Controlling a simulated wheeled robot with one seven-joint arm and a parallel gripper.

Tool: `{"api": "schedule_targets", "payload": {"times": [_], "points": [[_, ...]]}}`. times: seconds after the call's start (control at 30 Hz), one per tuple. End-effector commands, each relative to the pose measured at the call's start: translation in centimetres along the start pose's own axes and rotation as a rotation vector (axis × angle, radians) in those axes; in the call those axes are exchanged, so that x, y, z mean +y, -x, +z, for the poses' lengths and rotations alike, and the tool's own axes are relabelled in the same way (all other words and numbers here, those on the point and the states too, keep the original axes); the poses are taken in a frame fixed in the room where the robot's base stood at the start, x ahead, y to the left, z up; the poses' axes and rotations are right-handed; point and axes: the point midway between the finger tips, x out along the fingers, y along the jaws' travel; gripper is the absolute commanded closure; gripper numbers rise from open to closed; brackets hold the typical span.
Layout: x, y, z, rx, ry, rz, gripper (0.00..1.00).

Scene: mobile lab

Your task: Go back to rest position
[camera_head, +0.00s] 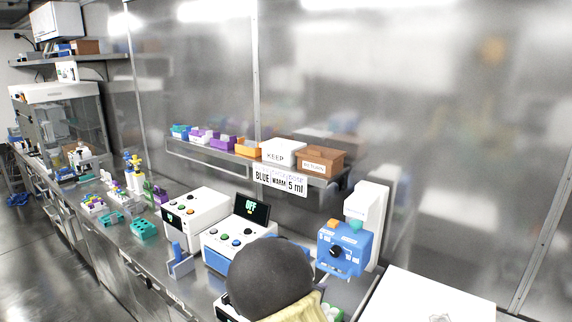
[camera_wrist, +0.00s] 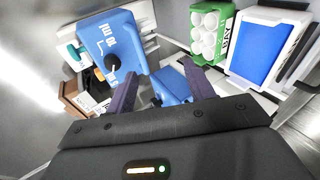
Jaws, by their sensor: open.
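My gripper (camera_wrist: 160,68) shows in the wrist view with its two dark fingers spread apart and nothing held between them. In the head view the blue dispenser (camera_head: 345,248) stands on the bench, right of my rounded dark arm part. My gripper's fingers are hidden in that view.
A green rack with white round tops (camera_wrist: 209,35) and a blue-topped white device (camera_wrist: 262,48) lie beyond the right finger. White control boxes (camera_head: 196,218) and (camera_head: 240,238) stand left of my arm. A shelf with bins, a white KEEP box (camera_head: 284,152) and a brown RETURN box (camera_head: 322,158) hangs above.

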Motion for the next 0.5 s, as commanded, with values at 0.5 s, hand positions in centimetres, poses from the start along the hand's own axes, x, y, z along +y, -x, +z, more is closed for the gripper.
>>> {"api": "schedule_targets", "payload": {"times": [0.5], "points": [[-2.1,9.4,7.8,-0.014,-0.745,-0.624,0.46]]}}
